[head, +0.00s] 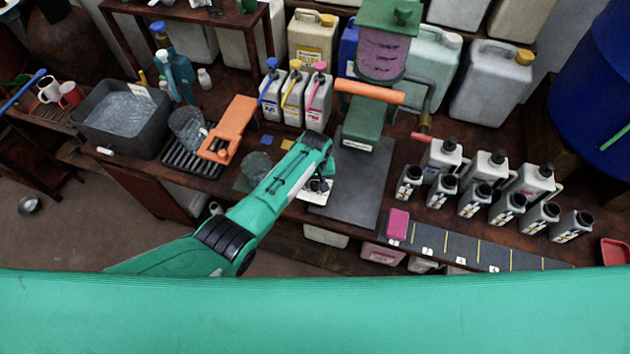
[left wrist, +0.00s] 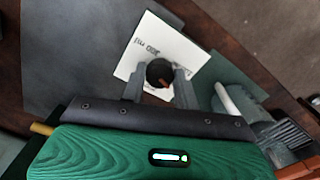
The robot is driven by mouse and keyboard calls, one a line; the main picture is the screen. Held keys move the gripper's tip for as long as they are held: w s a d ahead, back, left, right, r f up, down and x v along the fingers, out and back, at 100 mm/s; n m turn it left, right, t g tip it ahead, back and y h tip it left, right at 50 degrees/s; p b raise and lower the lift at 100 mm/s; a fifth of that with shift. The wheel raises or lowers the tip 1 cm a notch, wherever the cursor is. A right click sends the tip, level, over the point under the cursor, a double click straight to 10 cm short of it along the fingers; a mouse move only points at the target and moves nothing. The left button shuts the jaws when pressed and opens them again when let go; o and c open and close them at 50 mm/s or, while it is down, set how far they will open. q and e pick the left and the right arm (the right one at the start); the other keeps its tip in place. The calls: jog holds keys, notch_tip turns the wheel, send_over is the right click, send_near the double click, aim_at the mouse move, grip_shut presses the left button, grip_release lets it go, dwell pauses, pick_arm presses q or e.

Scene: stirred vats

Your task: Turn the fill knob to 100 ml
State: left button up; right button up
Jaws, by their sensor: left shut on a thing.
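The fill knob (left wrist: 159,72) is a small dark round knob with a reddish-brown mark on top. It stands on a white plate (left wrist: 190,50) printed with a number and "ml"; the number looks like 300 or 350, too small to be sure. My left gripper (left wrist: 158,82) has one finger on each side of the knob and is shut on it. In the head view my left gripper (head: 320,186) reaches down over the white plate (head: 322,196) at the bench's front, and the arm mostly hides the knob. My right gripper is in neither view.
A clear glass vessel (head: 257,165) stands left of my gripper. Three white jugs (head: 294,95) stand behind. Several small bottles (head: 508,207) fill the right.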

aim_at(315, 184)
pick_arm(q)
jog(key=shift+w+r, duration=0.1)
jog(key=shift+r, duration=0.05)
jog(key=o, duration=1)
jog(key=shift+c, duration=0.2)
notch_tip(315, 184, up, 14)
jog(key=b, duration=0.2)
jog(key=shift+f, duration=0.25)
